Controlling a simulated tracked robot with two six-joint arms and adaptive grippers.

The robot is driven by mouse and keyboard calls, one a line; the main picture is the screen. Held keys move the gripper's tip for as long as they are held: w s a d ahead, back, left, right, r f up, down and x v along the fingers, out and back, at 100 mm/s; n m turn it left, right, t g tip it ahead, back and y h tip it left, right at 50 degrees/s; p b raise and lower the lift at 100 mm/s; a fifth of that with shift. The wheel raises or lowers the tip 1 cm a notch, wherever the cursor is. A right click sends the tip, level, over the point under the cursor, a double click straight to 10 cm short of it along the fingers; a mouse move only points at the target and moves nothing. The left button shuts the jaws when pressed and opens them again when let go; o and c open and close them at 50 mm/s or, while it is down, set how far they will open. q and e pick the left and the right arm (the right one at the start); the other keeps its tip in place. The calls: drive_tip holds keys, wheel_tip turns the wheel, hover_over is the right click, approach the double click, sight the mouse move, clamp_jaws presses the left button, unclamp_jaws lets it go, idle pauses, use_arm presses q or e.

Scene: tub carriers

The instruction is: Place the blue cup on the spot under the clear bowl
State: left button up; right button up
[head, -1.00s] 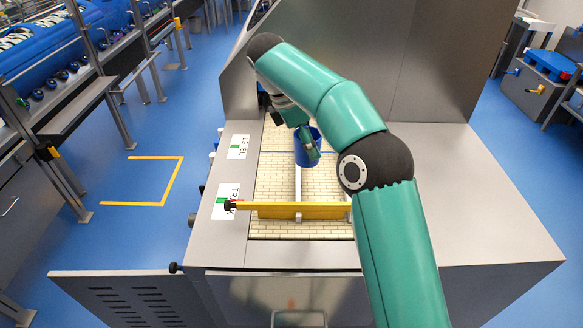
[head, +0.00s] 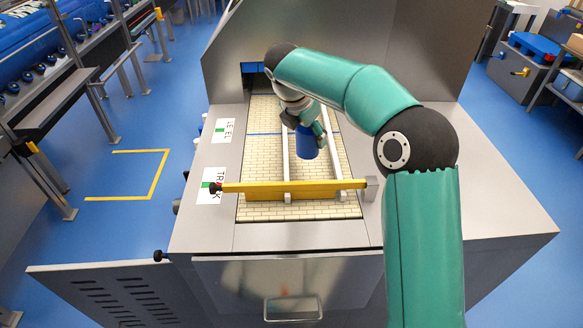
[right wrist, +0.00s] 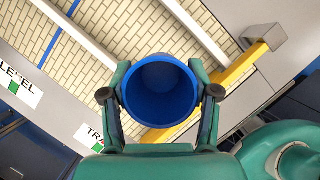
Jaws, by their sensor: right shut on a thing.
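The blue cup (head: 306,143) is in my right gripper (head: 311,130) above the tan slatted belt (head: 262,180). In the right wrist view the cup (right wrist: 160,90) shows its open mouth toward the camera, with one finger of the right gripper (right wrist: 160,95) on each side of it. The gripper is shut on the cup. I see no clear bowl and no spot under one in these frames. My left gripper is not in view.
A yellow bar (head: 290,187) crosses the belt in front of the cup. Two pale rails (head: 286,165) run along the belt, and a blue line (head: 262,133) crosses it. A grey housing (head: 340,45) stands behind. Signs (head: 223,130) lie on the left edge.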

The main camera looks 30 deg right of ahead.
drive_tip(key=shift+f, duration=3.9)
drive_tip(key=shift+f, duration=0.1)
drive_tip(key=o, duration=1.1)
drive_tip(key=shift+o, duration=0.2)
